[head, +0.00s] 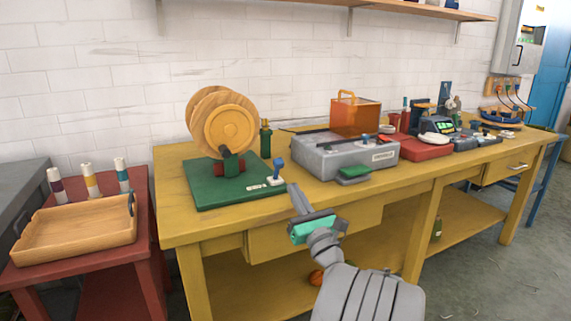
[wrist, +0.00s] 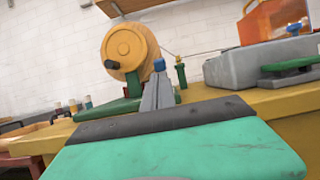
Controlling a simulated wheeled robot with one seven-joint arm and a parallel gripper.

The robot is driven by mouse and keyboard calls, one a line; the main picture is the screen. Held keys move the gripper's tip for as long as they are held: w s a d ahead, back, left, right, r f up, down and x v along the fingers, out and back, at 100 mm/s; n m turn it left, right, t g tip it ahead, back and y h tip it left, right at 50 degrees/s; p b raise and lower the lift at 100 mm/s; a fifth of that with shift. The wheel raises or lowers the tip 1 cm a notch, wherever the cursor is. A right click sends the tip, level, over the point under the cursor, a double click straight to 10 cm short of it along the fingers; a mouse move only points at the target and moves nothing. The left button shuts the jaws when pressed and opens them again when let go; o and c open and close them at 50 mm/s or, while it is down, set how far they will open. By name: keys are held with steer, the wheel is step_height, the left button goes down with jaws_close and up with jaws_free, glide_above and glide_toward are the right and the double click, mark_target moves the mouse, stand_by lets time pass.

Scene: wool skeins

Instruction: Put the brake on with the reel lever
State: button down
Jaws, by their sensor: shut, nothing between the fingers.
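The wooden reel (head: 222,128) stands on a green base plate (head: 210,190) at the left end of the yellow bench. The reel lever (head: 279,167), with a blue knob, stands near the plate's front right corner, beside small white labels. My gripper (head: 293,188) is shut and empty, just in front of and slightly right of the lever, apart from it as far as I can tell. In the wrist view my gripper (wrist: 158,92) covers most of the lever; its blue knob (wrist: 159,65) shows above the fingertips, with the reel (wrist: 128,48) behind to the left.
A grey machine (head: 345,153) with an orange box (head: 355,116) and a green pedal-like part (head: 354,174) stands right of the plate. A dark green post (head: 265,138) stands behind the lever. A red table (head: 75,270) with a wooden tray (head: 75,255) is at left.

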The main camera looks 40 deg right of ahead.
mark_target(281, 166)
steer(key=b+x, duration=0.2)
steer(key=x, duration=0.4)
steer(key=shift+f, duration=0.1)
steer(key=shift+w+d+r, duration=0.1)
steer(key=shift+w+r, duration=0.1)
steer(key=shift+w, duration=0.1)
steer(key=shift+r, duration=0.1)
